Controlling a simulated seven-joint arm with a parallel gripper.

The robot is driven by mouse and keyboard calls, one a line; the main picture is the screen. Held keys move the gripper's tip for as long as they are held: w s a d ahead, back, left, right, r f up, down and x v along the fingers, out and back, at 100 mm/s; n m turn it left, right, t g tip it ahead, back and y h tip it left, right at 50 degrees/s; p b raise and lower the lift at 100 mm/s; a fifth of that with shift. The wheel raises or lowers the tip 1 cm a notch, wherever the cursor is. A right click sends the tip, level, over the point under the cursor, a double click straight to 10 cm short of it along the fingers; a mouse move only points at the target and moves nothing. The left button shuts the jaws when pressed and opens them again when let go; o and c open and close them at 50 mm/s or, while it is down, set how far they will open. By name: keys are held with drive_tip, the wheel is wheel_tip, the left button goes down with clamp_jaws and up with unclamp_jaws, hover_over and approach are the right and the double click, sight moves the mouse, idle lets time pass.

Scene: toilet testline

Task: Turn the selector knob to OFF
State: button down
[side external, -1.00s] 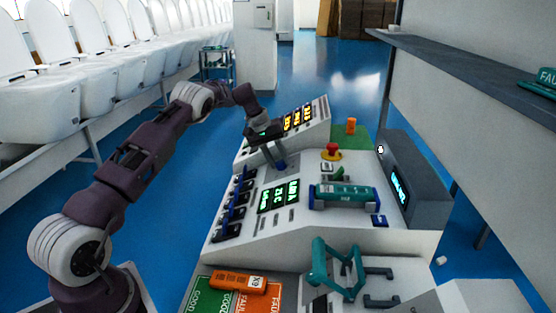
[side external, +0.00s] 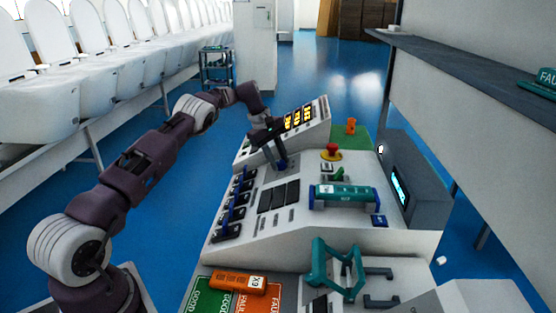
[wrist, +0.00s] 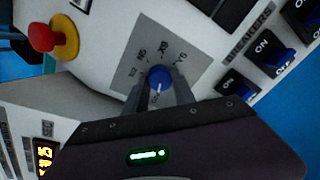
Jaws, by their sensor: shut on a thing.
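The selector knob (wrist: 159,77) is round and blue, on a grey plate with labels around it that are too small to read surely. A pale line on the knob points down toward my gripper in the wrist view. My gripper (wrist: 160,92) is shut on the knob, with a finger on either side. In the side view my gripper (side external: 276,152) reaches down to the sloped console (side external: 330,222), and the knob (side external: 282,165) is partly hidden beneath it.
A red mushroom button (wrist: 41,37) on a yellow base is near the knob. Breaker switches (side external: 232,212) line the console's left edge. A teal-handled device (side external: 345,195) lies to the right. An upper panel with yellow displays (side external: 298,118) rises behind my gripper.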

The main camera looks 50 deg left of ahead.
drive_tip(key=shift+n, duration=0.3)
idle(0.4)
drive_tip(key=c, duration=1)
unclamp_jaws()
drive_tip(key=shift+c, duration=0.2)
drive_tip(key=v, duration=0.7)
